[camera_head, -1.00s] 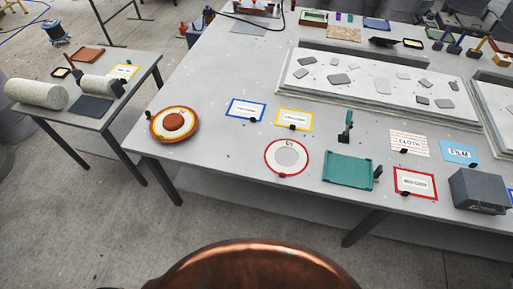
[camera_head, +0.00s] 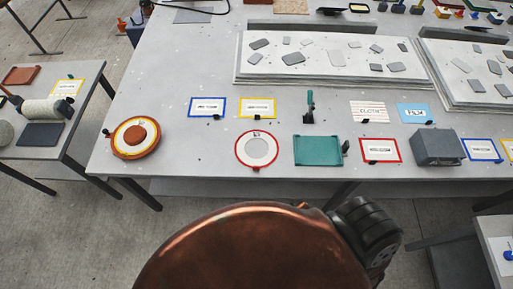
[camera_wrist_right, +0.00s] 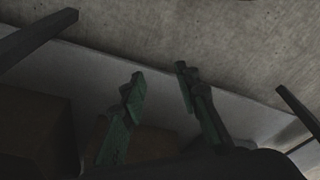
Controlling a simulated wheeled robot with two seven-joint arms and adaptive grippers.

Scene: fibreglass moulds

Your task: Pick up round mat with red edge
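The round mat with red edge (camera_head: 240,148) lies flat near the front edge of the large grey table in the head view. Behind the fingers are concrete floor and a pale slab. The mat is not recognisable there. My left gripper is in neither view.
A teal tray (camera_head: 318,151) lies right of the mat, with a red-framed card (camera_head: 380,150) and a grey box (camera_head: 437,148) beyond. An orange-rimmed round dish (camera_head: 135,138) sits left. Blue (camera_head: 207,107) and yellow (camera_head: 257,108) framed cards lie behind. Bare tabletop separates dish and mat.

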